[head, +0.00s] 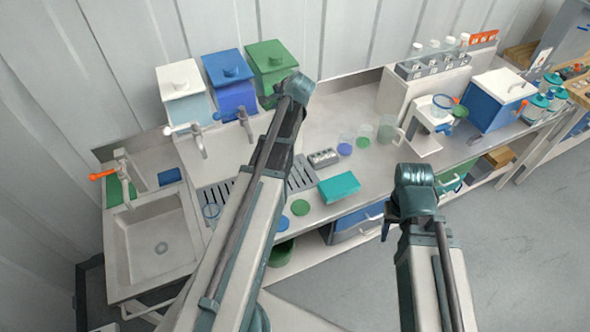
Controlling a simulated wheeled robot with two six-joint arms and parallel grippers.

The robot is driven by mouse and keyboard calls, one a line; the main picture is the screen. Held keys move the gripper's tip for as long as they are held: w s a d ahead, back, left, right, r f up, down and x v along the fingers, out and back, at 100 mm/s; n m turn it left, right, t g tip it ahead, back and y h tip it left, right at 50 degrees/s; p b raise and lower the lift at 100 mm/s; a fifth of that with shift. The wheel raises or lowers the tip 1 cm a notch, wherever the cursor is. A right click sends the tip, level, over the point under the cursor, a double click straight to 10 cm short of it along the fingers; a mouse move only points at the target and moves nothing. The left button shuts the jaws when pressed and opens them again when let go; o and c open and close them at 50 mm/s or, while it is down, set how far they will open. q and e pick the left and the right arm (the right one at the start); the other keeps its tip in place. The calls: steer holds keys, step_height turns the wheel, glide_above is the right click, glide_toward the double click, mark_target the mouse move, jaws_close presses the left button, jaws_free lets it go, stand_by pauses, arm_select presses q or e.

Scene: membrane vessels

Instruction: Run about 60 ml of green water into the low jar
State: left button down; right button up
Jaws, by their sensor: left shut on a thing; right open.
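The green tank (270,60) stands at the back, right of the blue tank (230,82) and the white tank (182,88). My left gripper (286,124) is at the front of the green tank, where its tap sits, and is shut there. My own arm hides the tap and most of the fingers. My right gripper (388,226) is open and empty in front of the counter.
A sink (160,245) lies at the left. A teal box (339,187), a grey block (322,158) and several clear vessels (386,130) stand on the counter right of my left arm. A white stand (428,125) and a blue-sided box (495,100) are further right.

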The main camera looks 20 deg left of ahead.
arm_select(q)
steer(key=shift+s+d+n+g, duration=0.15)
steer(key=shift+d+n+g, duration=0.2)
steer(key=shift+n, duration=0.25)
steer(key=n+g, duration=0.1)
steer(key=d+n+g+y, duration=0.1)
steer(key=shift+s+n, duration=0.2)
steer(key=shift+n, duration=0.2)
stand_by(6.8)
